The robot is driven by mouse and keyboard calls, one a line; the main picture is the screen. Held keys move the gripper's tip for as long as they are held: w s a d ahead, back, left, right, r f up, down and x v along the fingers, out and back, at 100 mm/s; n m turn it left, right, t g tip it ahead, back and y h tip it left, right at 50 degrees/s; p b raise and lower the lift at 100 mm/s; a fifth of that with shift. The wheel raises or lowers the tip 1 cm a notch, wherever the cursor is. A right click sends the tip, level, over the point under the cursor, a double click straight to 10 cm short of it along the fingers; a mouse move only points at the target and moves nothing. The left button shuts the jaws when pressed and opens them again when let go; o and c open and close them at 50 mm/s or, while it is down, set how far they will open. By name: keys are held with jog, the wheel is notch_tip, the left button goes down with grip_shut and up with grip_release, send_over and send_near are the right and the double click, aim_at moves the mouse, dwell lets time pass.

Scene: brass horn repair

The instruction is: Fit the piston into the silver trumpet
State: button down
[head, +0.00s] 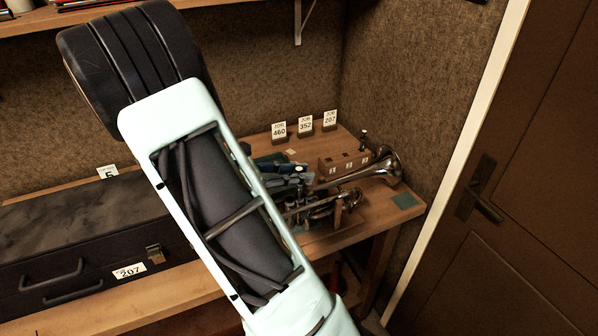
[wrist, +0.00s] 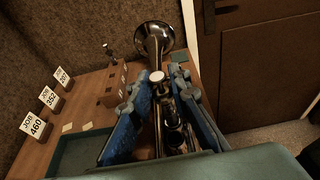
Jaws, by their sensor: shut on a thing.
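The silver trumpet (head: 388,166) lies on the bench, its bell toward the right in the head view. In the wrist view its bell (wrist: 155,38) points away and its valve section (wrist: 175,132) lies below my gripper. My gripper (wrist: 162,84) has blue fingers on either side of the piston, whose pale round top (wrist: 156,76) shows between the fingertips. It is shut on the piston, above the trumpet. The piston's lower end is hard to make out, so I cannot tell whether it touches a valve casing. In the head view my arm hides part of the trumpet.
A wooden block (head: 340,165) behind the trumpet holds another upright part (head: 363,136). Job cards (head: 305,124) stand at the bench's back. A teal tray (wrist: 72,153) is left of my gripper. A dark case (head: 60,240) lies left; a door (head: 500,200) is right.

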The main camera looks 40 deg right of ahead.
aim_at(299, 186)
jog(key=shift+f+b, duration=1.25)
jog(key=shift+f, duration=0.9)
jog(key=shift+r, duration=0.2)
jog(key=shift+r+p, duration=3.6)
jog(key=shift+r, duration=0.4)
jog(key=shift+g, duration=0.3)
jog(key=shift+f+b, duration=1.45)
jog(key=shift+f, duration=1.25)
